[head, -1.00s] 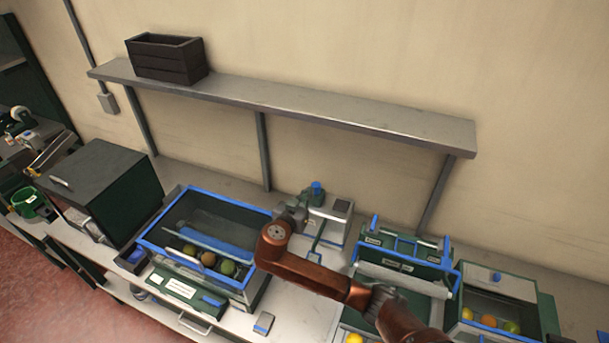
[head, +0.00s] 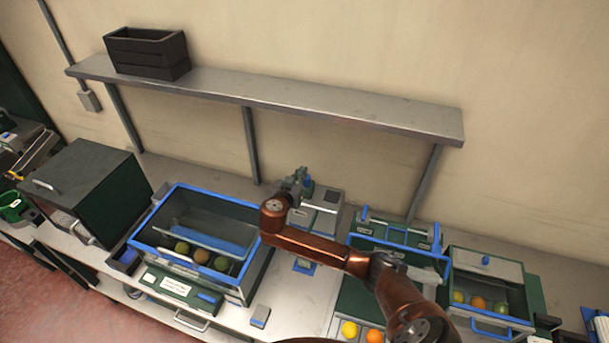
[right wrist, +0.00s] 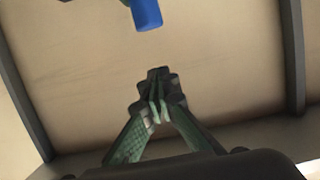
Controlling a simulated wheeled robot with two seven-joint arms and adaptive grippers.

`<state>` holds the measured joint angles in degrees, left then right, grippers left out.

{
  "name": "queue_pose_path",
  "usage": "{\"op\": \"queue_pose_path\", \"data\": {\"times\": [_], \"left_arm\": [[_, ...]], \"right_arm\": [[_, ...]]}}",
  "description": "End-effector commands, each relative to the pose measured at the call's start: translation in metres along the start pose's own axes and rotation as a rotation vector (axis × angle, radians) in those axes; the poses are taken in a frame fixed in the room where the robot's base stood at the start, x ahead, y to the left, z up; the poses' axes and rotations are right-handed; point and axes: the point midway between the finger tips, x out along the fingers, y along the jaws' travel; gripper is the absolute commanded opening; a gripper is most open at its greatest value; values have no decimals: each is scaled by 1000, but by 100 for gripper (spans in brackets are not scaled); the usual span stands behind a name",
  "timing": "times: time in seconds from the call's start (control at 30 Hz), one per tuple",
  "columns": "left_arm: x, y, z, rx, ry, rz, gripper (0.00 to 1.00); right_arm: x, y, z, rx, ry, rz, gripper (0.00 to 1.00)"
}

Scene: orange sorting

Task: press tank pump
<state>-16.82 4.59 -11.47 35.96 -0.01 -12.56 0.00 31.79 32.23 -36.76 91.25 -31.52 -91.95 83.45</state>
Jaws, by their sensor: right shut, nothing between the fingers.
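A blue cap (right wrist: 147,12), which looks like the pump's top, hangs at the upper edge of the right wrist view, ahead of my fingertips and apart from them in that picture. In the head view a grey box (head: 328,199) stands by the wall, and my right gripper (head: 303,174) is in front of it, hiding much of the pump there. The right gripper (right wrist: 157,75) is shut and empty, its green fingers together. A blue-rimmed clear tank (head: 152,214) with several fruits in it stands left of the arm. My left gripper is out of view.
A shelf (head: 300,111) with a dark crate (head: 147,52) runs along the wall above. A dark green cabinet (head: 92,185) stands at the left. A blue-trimmed green rack (head: 395,232) and a fruit bin (head: 487,265) stand at the right. Some counter is bare in front of the grey box.

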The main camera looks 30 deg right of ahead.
Motion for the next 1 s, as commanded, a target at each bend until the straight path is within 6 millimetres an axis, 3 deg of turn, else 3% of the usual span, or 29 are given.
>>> {"op": "queue_pose_path", "data": {"times": [0.17,0.43,0.87,1.0], "left_arm": [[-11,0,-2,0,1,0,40],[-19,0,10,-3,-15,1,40],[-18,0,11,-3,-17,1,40],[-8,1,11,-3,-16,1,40]], "right_arm": [[32,1,2,-5,1,2,0],[37,0,34,-1,0,0,0],[38,0,40,1,0,-1,0],[36,-9,45,3,-2,-13,0]]}}
